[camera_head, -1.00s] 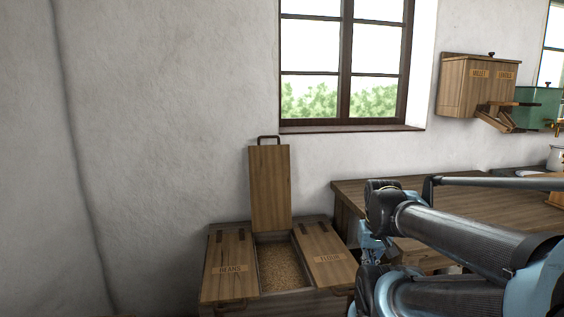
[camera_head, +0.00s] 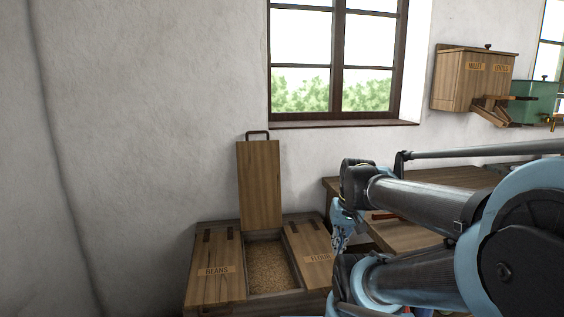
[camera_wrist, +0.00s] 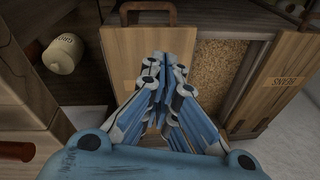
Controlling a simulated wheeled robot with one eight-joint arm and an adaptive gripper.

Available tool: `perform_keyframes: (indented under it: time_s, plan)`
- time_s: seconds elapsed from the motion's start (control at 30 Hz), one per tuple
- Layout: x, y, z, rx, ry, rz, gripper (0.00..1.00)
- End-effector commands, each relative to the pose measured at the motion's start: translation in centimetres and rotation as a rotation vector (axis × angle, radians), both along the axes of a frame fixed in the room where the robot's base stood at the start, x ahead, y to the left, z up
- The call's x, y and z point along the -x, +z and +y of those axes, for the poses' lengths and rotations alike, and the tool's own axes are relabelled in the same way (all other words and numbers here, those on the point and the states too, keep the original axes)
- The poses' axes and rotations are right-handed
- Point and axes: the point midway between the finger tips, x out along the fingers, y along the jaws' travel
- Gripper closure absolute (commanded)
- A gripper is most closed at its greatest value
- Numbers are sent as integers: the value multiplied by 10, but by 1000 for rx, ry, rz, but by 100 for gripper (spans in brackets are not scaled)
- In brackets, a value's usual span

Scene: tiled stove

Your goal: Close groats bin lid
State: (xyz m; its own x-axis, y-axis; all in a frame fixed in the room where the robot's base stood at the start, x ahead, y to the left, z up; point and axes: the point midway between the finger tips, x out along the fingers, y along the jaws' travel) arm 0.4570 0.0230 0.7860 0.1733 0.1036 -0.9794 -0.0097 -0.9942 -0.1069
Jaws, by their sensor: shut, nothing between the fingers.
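The groats bin lid (camera_head: 260,185) stands upright against the wall, with a dark handle (camera_head: 257,134) at its top edge. Below it, the open compartment (camera_head: 270,266) holds tan grain, which also shows in the wrist view (camera_wrist: 220,62). My gripper (camera_wrist: 166,72) is shut and empty. In the wrist view it appears over the closed flour lid (camera_wrist: 125,55), beside the open compartment. I cannot tell its height above the lid. In the head view my arm covers much of the right side, and the fingertips are not clear.
The closed beans lid (camera_head: 213,275) and the closed flour lid (camera_head: 314,262) flank the opening. A wooden counter (camera_head: 410,182) stands to the right, close to my arm. A cream labelled jar (camera_wrist: 63,54) sits beside the bins. Bare wall lies to the left.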

Motion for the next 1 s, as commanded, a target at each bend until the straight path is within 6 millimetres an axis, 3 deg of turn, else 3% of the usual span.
perform_keyframes:
  time_s: [0.5,1.0]
  plan:
    - [-115,74,67,-397,-83,68,100]
    - [-248,125,103,-780,-124,120,100]
